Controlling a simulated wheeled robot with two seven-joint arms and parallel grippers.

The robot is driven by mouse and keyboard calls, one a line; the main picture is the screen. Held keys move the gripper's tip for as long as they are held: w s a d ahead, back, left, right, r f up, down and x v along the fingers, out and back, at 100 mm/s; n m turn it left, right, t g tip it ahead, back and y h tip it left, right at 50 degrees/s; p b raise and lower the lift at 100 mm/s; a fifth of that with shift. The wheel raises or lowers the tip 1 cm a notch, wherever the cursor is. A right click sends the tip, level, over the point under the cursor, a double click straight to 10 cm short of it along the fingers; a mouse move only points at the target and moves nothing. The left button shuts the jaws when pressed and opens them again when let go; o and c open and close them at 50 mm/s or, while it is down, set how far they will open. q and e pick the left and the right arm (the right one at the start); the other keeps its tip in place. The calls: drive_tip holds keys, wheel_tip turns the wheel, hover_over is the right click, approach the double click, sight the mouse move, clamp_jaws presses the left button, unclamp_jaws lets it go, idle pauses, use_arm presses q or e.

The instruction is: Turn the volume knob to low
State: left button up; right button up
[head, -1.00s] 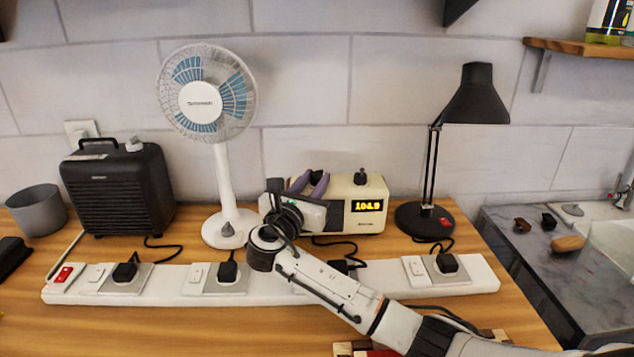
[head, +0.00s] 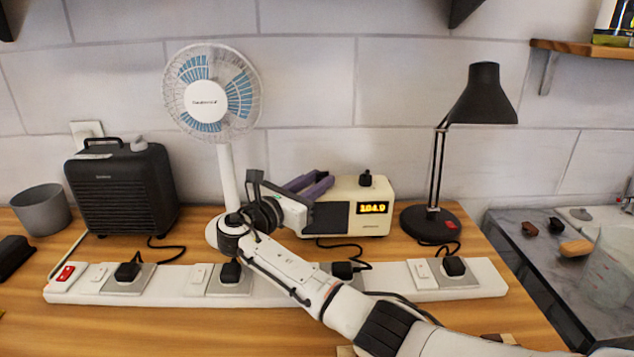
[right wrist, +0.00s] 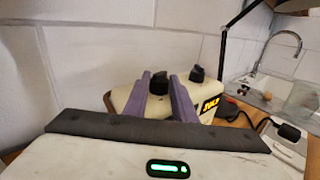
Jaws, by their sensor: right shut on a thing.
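The cream radio (head: 375,191) stands on the bench with a lit display reading 104.9. Two black knobs sit on its top: the right knob (right wrist: 197,73) is free and also shows in the head view (head: 365,178). The left knob (right wrist: 159,83) lies between the purple fingers of my right gripper (right wrist: 161,90), which is shut on it. In the head view the right gripper (head: 318,184) reaches the radio's top left, and its fingers hide the left knob. I cannot read any knob labels. My left gripper is not in view.
A white fan (head: 206,98) stands left of the radio, close behind my right wrist. A black lamp (head: 480,95) stands to the right. A white power strip (head: 75,290) with plugs runs along the front. A black heater (head: 120,190) is at the left.

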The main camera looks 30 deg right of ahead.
drive_tip(key=o, duration=1)
drive_tip(key=shift+o, duration=0.2)
drive_tip(key=b+v, duration=0.1)
drive_tip(key=v, duration=0.9)
drive_tip(key=shift+a, duration=0.1)
